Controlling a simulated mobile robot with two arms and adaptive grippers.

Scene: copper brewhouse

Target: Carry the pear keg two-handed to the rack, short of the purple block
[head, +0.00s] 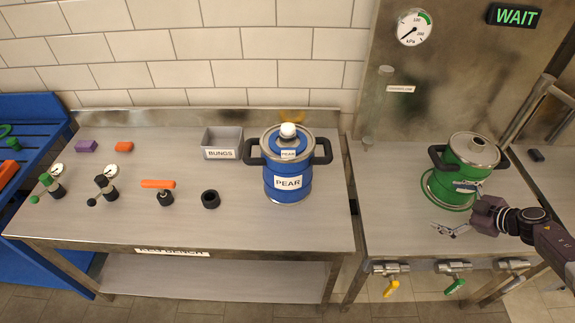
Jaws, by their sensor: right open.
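The pear keg (287,185) is blue with a PEAR label, black side handles and a white knob on top. It stands upright on the right part of the steel bench (250,228). A small purple block (86,146) lies at the bench's back left. Part of a blue rack (38,112) shows at the far left. My right gripper (450,229) is open and empty over the right-hand counter, in front of a green keg (470,170) and well to the right of the pear keg. My left gripper is not in view.
Taps (455,275) line the right counter's front. A sign (515,16) reads WAIT. The bench's front strip is clear.

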